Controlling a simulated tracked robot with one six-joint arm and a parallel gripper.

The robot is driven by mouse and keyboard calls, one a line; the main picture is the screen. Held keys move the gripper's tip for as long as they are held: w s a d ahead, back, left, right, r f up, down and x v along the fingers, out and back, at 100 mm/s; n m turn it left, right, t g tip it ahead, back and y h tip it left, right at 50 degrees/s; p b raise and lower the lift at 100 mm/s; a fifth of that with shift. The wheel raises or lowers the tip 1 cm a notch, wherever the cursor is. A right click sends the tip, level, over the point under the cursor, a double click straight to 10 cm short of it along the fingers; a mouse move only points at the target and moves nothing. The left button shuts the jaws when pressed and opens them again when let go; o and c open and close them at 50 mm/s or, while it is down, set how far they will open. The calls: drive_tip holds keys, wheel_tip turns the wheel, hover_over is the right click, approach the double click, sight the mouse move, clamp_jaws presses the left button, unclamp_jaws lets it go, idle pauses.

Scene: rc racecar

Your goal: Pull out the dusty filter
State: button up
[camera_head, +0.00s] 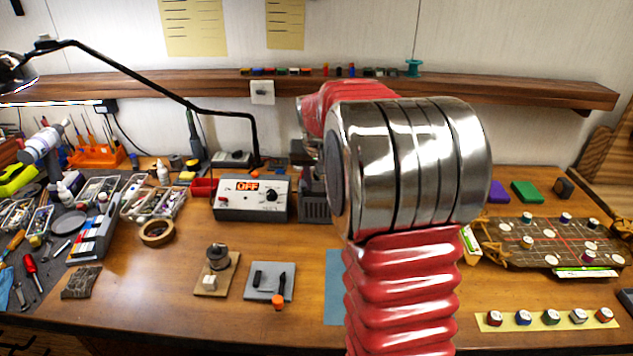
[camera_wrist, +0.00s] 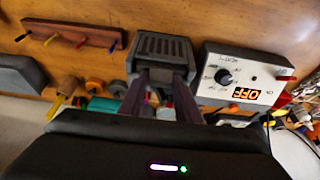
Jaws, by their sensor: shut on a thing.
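In the wrist view my gripper (camera_wrist: 160,80) has its two dark fingers closing in on the near end of a grey slatted block (camera_wrist: 162,47). The fingers are shut on a part at that end, which looks like the dusty filter; the held part is mostly hidden between the fingertips. I cannot tell how far the filter sits inside the slatted housing. In the head view a grey slatted box (camera_head: 315,208) stands on the bench just left of my arm, partly hidden by it. My gripper is largely hidden behind my arm there.
A white control box (camera_head: 251,198) reading OFF stands close left of the slatted box; it shows in the wrist view too (camera_wrist: 245,75). A tape roll (camera_head: 157,232) and small plates with parts (camera_head: 269,296) lie on the bench. A wooden shelf (camera_head: 520,93) runs behind.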

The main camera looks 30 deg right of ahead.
drive_tip(key=shift+r, duration=0.65)
idle(0.8)
drive_tip(key=shift+r, duration=5.65)
